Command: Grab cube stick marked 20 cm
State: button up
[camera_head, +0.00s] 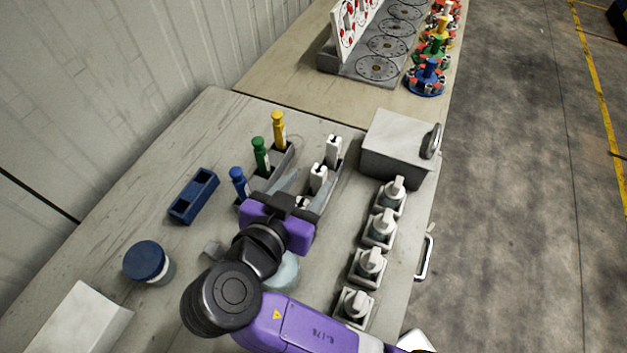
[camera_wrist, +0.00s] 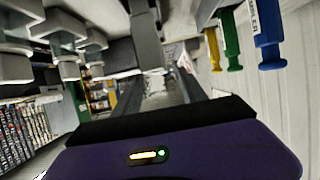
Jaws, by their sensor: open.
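Three colored sticks, blue (camera_head: 239,182), green (camera_head: 261,156) and yellow (camera_head: 279,130), stand upright in a grey holder (camera_head: 280,169). White sticks (camera_head: 318,178) stand in a second grey holder to the right; the nearest is partly hidden by my arm. My gripper (camera_wrist: 165,88) is open, and I see nothing held between its fingers. In the head view its fingertips are hidden around the near end of the holders. In the wrist view the blue (camera_wrist: 268,40), green (camera_wrist: 231,45) and yellow (camera_wrist: 213,48) sticks are to the right. A label shows by the blue stick; I cannot read its number.
Several white knobbed pieces (camera_head: 380,228) line the table's right side, below a grey box (camera_head: 397,147) with a handle. A pale round object (camera_head: 284,272) is partly under my arm.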

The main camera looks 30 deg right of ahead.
aim_at(317, 171)
jog(key=shift+p+x, duration=0.8)
jog(key=shift+x, duration=2.3)
grip_shut()
